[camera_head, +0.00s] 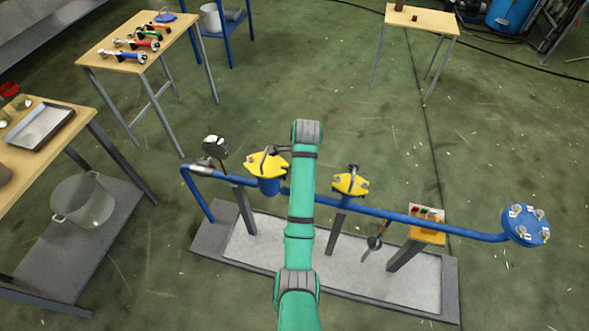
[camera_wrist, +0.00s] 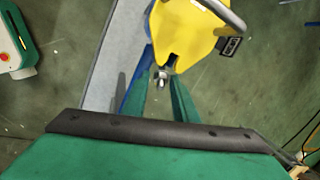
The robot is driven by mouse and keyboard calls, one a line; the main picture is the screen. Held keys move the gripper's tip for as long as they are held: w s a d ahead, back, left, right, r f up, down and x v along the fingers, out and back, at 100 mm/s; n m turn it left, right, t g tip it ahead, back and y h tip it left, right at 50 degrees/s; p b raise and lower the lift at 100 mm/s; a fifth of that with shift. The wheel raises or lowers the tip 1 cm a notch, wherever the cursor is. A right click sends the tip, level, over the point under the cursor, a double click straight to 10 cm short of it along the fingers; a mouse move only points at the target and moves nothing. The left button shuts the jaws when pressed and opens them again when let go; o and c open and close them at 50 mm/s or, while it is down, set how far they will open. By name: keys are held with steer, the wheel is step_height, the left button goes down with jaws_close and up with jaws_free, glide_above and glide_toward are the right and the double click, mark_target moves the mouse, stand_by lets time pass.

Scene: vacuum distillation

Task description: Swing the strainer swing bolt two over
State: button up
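Two yellow strainer covers sit on the blue pipe: a left cover (camera_head: 262,166) with a bent grey handle, and a right cover (camera_head: 350,184). In the wrist view a yellow cover (camera_wrist: 190,30) fills the top centre, with a notch in its near edge. A small metal swing bolt (camera_wrist: 161,79) with a nut shows at that notch; I cannot tell whether it is bolt two. My gripper (camera_wrist: 160,92) shows as two teal fingers, apart, one on each side below the bolt. Contact with it cannot be told. In the head view my arm hides the gripper.
The blue pipe (camera_head: 400,217) runs over a grey-edged tray (camera_head: 205,238) to a blue flanged end (camera_head: 526,226). A gauge (camera_head: 215,147) stands at the pipe's left. A yellow box (camera_head: 427,236) with buttons stands right. Tables are left and behind; open floor lies behind the pipe.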

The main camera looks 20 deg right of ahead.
steer(key=v, duration=0.7)
steer(key=shift+r, duration=0.2)
stand_by(0.9)
